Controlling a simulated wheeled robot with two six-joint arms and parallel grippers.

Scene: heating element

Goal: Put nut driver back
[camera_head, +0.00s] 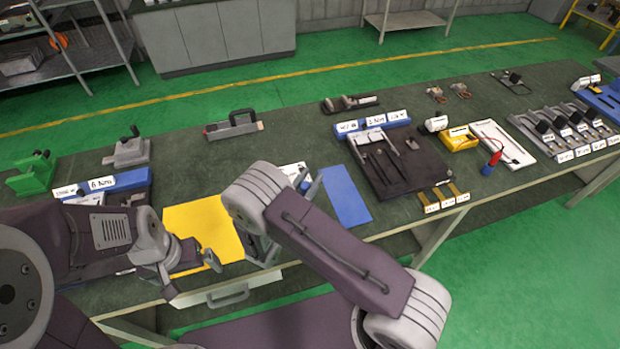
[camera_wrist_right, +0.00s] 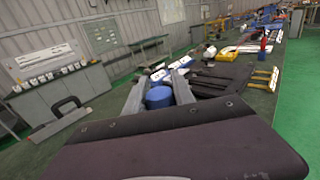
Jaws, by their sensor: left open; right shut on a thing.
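My right gripper (camera_head: 307,185) is partly hidden behind my own arm in the head view. In the right wrist view its two fingers (camera_wrist_right: 159,93) are closed around a blue, round-ended thing (camera_wrist_right: 160,97), which looks like the handle of the nut driver. Its shaft is hidden, and I cannot make it out in the head view. My left gripper (camera_head: 192,277) is open and empty, low over the front edge of the bench by the yellow mat (camera_head: 207,225).
The green bench (camera_head: 230,165) runs across the view. A blue mat (camera_head: 345,196) lies right of my right gripper. Further right are a black tray (camera_head: 425,165), a yellow device (camera_head: 459,139) and a red-and-blue tool (camera_head: 493,160). A blue-labelled block (camera_head: 118,181) stands at the left.

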